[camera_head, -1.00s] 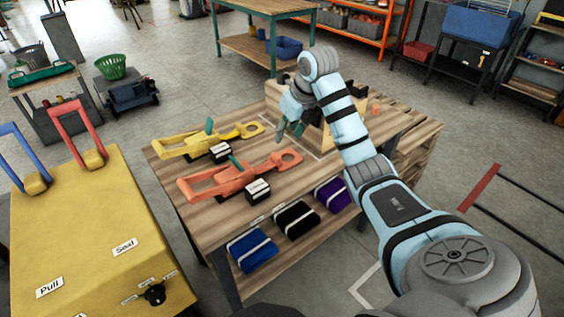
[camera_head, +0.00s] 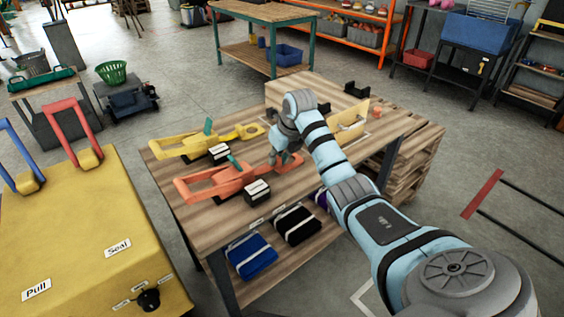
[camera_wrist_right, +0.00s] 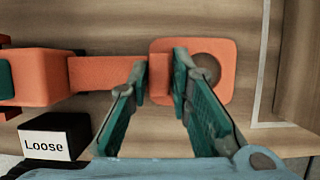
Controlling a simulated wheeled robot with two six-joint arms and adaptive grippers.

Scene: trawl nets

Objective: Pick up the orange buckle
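The orange buckle (camera_head: 215,184) lies flat on the wooden table, with a long frame at the left and a flat plate with a round hole at the right. My right gripper (camera_head: 283,160) is over its right end. In the right wrist view, the parted fingers of my right gripper (camera_wrist_right: 161,68) point at the buckle (camera_wrist_right: 110,72) near the inner edge of the holed plate. Orange surface shows between the fingertips, and the fingers do not close on it. I cannot tell whether they touch it. My left gripper is not in view.
A yellow buckle (camera_head: 200,143) lies behind the orange one. A black block labelled "Loose" (camera_wrist_right: 55,135) stands beside the orange buckle. A wooden box (camera_head: 312,88) stands at the table's back. A yellow cabinet (camera_head: 85,235) with handles is at the left.

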